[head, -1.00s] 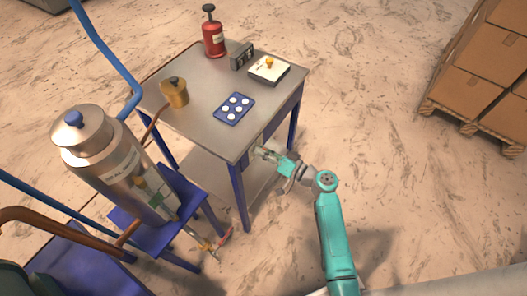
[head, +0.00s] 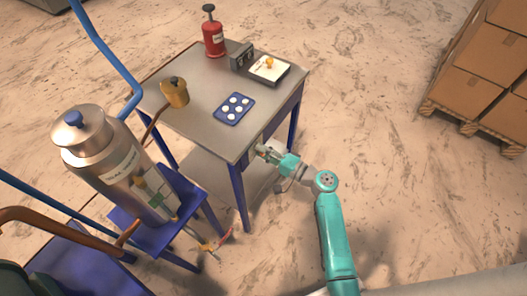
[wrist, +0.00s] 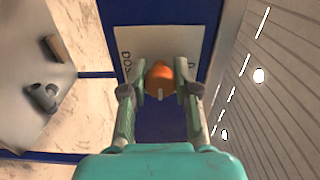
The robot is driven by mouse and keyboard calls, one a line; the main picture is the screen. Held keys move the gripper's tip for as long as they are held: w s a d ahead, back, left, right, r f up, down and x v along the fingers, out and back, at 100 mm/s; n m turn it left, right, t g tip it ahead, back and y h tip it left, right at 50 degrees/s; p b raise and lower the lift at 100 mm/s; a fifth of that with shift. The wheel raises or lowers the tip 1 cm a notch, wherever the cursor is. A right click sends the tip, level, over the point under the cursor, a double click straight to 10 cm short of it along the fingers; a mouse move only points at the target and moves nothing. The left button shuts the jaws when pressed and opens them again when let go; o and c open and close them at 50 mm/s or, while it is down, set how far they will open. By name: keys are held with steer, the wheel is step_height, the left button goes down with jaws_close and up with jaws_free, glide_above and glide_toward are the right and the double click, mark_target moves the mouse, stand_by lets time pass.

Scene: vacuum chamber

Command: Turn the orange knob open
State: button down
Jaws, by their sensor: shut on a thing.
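The orange knob (wrist: 160,78) sits in the middle of the wrist view, in front of a pale plate (wrist: 128,45) with dark lettering. A light pointer mark on the knob points toward the bottom of the wrist view. My gripper (wrist: 161,86) has one finger on each side of the knob and is shut on it. In the head view my gripper (head: 261,151) is at the side of the grey-topped table (head: 190,75), just below its top edge. The knob is too small or hidden to make out at that spot in the head view.
On the table are a blue tray with white discs (head: 234,109), a box with a small orange-topped lever (head: 269,69), a red canister (head: 213,38) and a brass pot (head: 174,93). A metal tank (head: 118,165) stands left. Floor to the right is clear up to stacked cartons (head: 490,75).

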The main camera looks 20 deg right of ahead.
stand_by(0.4)
steer(key=c, duration=0.9)
jaws_free()
steer(key=shift+o, duration=0.2)
steer(key=v, duration=1.2)
